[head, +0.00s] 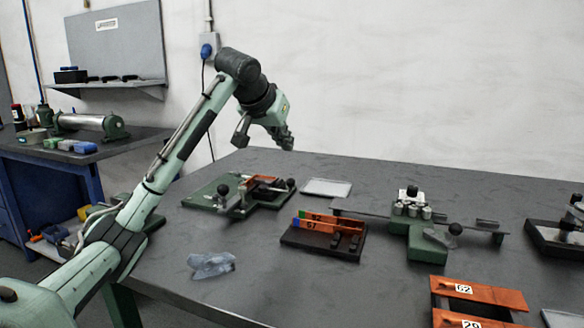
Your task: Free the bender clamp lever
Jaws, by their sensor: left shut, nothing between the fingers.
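My left gripper (284,137) is shut and empty. It hangs in the air above and behind the table's left part, apart from everything on it. Below it is a green-based fixture (212,192) with black ball knobs, metal levers and a copper-coloured piece on top. Further right stands a second green fixture (428,246) with a long flat bar, several metal rollers and a black ball knob (455,229). I cannot tell for certain which one is the bender, nor whether its clamp lever is locked. My right gripper is not in view.
Copper pieces (480,291) lie at the front right. A crumpled bluish cloth (211,265) lies near the front edge. A pale tray (326,188) is behind. The front middle of the table is clear.

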